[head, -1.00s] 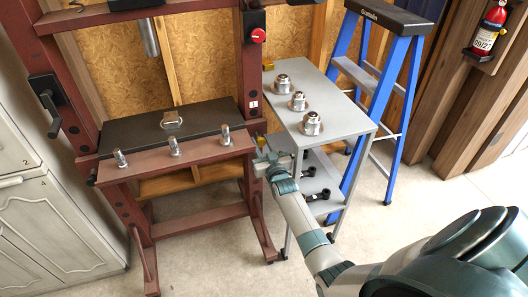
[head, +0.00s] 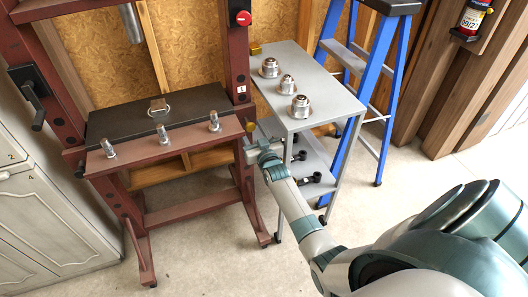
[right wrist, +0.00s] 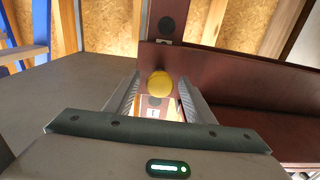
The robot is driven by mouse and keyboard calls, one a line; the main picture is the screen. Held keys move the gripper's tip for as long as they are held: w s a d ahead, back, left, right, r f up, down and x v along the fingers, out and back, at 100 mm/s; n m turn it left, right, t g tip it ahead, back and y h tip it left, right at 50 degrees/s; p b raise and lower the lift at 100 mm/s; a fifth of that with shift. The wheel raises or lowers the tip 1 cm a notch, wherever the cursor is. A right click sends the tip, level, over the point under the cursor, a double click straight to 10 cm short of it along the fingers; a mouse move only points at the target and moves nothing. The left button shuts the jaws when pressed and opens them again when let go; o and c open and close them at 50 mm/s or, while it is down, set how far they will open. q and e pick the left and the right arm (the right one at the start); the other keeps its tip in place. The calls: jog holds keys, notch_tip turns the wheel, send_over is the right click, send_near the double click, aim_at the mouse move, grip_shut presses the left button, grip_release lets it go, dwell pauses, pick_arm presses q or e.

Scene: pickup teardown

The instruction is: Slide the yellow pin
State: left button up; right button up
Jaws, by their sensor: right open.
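The yellow pin (head: 250,126) shows as a small yellow knob at the right end of the red press frame's bed. In the right wrist view the round yellow head (right wrist: 160,84) is seen end-on, lying in line with the gap between my fingers. My right gripper (head: 249,146) is just below and in front of the pin in the head view. Its two fingers (right wrist: 158,98) are open, one to each side of the yellow head in the picture. I cannot tell whether they touch it. My left gripper is not in view.
The red press frame (head: 150,205) carries a dark plate and several upright bolts. A grey cart (head: 335,103) with metal fittings stands close to the right of my gripper. A blue stepladder (head: 340,155) is behind it. Bare floor (head: 200,250) lies in front.

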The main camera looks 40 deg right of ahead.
jog(key=b+v, duration=0.1)
jog(key=v, duration=1.5)
jog(key=s+a+f+n+g+y, duration=0.1)
jog(key=s+a+f+g, duration=0.2)
jog(key=f, duration=0.5)
jog(key=s+a+f+n+y, duration=0.1)
jog(key=s+a+f+y, duration=0.1)
jog(key=a+f, duration=0.45)
jog(key=s+a+f+n+g+y, duration=0.1)
jog(key=s+a+f+g, duration=0.15)
jog(key=f, duration=0.65)
jog(key=s+a+f+g, duration=0.1)
jog(key=s+a+f, duration=0.2)
jog(key=s+f, duration=0.3)
jog(key=s+a+f+n+g+y, duration=0.1)
jog(key=s+a+f+g, duration=0.1)
jog(key=s+a+f, duration=0.2)
jog(key=s+a+f+n+g+y, duration=0.1)
jog(key=s+a+f, duration=0.2)
jog(key=s+f, duration=0.6)
jog(key=s, duration=0.3)
jog(key=shift+a+g, duration=0.3)
jog(key=shift+g, duration=0.05)
